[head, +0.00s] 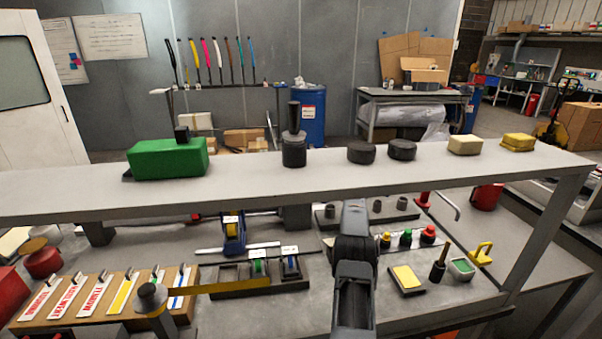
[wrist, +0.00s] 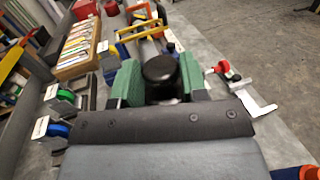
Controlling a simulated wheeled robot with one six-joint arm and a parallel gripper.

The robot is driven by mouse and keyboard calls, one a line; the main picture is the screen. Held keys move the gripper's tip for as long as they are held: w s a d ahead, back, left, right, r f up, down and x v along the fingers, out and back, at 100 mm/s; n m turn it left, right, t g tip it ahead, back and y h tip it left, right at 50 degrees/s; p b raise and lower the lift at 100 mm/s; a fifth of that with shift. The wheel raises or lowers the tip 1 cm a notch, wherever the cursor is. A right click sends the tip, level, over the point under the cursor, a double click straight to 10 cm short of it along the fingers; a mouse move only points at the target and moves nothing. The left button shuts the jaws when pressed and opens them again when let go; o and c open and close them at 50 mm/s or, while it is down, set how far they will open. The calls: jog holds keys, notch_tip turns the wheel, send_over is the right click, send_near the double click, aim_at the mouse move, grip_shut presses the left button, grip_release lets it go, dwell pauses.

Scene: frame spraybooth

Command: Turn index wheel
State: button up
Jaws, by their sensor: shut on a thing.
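In the wrist view my gripper (wrist: 158,82) has its two green-padded fingers on either side of a round black knob (wrist: 160,69), shut on it. The knob's top faces the camera, and the fingers and gripper body hide its lower part. I cannot tell whether this knob belongs to the index wheel, and no wheel rim or index marks are clear.
The raised shelf (head: 70,196) spans the bench and holds a green box (head: 168,158). Tape holders with a green reel (wrist: 68,95) and a blue reel (wrist: 58,129) stand left of my gripper. A red-handled clamp (wrist: 226,70) is close on the right.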

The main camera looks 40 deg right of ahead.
jog(key=shift+r, duration=0.15)
jog(key=o, duration=0.9)
jog(key=shift+p+v, duration=3.7)
jog(key=shift+p, duration=0.45)
